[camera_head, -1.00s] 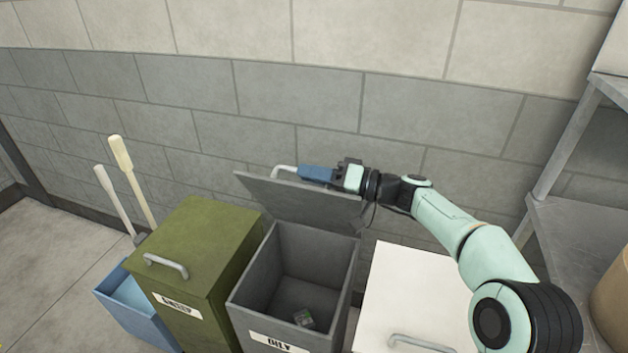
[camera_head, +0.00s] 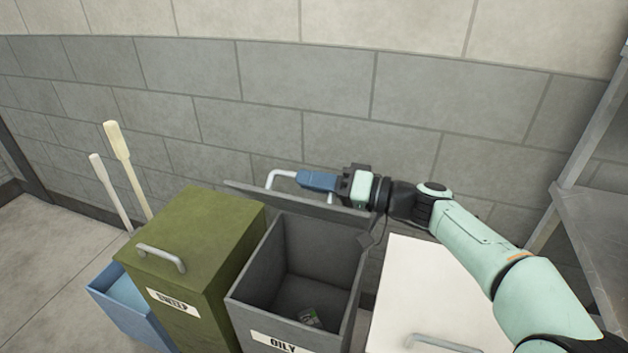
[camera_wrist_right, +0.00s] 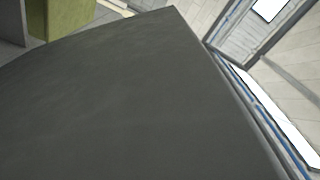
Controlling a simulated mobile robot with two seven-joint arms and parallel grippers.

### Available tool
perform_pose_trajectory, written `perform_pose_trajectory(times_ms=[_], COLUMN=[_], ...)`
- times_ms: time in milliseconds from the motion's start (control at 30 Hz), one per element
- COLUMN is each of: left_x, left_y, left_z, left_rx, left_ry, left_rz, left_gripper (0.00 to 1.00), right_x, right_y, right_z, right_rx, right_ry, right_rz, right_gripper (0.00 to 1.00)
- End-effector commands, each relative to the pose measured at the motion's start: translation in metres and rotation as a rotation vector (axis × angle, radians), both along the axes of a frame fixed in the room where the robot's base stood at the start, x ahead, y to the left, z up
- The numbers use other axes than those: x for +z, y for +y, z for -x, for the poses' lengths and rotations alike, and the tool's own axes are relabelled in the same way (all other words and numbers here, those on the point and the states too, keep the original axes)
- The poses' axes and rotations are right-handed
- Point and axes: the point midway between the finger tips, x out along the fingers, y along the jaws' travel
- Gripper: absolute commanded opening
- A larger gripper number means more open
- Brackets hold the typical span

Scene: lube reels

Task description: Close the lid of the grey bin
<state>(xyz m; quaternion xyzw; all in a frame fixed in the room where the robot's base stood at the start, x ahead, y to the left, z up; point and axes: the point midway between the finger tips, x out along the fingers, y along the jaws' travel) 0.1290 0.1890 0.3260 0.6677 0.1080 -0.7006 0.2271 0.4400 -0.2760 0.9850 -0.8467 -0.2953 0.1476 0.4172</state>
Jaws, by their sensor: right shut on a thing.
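The grey bin (camera_head: 345,265) has an "OILY" label on its front and stands open. Its grey lid (camera_head: 255,193) is raised at the back edge and shows as a thin, nearly edge-on strip. My right gripper (camera_head: 308,180), with blue fingers, is behind the raised lid and shut on the lid's light metal handle (camera_head: 280,173). In the right wrist view the dark grey lid (camera_wrist_right: 140,100) fills most of the picture; the fingertips do not show there. A small item (camera_head: 309,317) lies inside the bin. My left gripper is not in view.
A green bin (camera_head: 195,232) with a closed lid stands close on the left. A blue container (camera_head: 125,300) and two pale handles (camera_head: 118,140) are beyond it. A white lid (camera_head: 425,285) is on the right, under my right arm. A block wall is behind; a metal shelf (camera_head: 600,215) is far right.

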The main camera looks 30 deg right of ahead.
Motion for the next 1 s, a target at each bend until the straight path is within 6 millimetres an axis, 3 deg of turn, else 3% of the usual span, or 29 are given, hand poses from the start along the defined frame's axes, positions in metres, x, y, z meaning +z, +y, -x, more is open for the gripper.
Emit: perform_pose_trajectory(times_ms=[200, 233, 267, 300, 667, 1000], left_x=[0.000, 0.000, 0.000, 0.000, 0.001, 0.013], left_y=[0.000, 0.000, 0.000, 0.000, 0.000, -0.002], left_z=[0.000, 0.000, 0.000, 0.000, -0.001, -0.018], left_rx=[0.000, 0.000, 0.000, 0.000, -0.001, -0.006], left_ry=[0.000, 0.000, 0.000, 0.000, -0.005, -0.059], left_rz=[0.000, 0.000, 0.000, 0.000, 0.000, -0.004], left_gripper=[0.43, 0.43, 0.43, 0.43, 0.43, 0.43], right_x=[0.001, 0.001, 0.001, 0.001, 0.001, 0.002], right_y=[0.000, 0.000, 0.000, 0.000, -0.004, -0.046], right_z=[0.000, 0.000, 0.000, 0.000, 0.004, 0.057], right_rx=[0.000, 0.000, 0.000, 0.000, -0.002, -0.004], right_ry=[-0.001, -0.002, -0.002, -0.002, -0.002, -0.001], right_rz=[-0.001, 0.000, 0.000, 0.000, 0.001, 0.001], right_gripper=[0.00, 0.29, 0.39, 0.40, 0.40, 0.40])
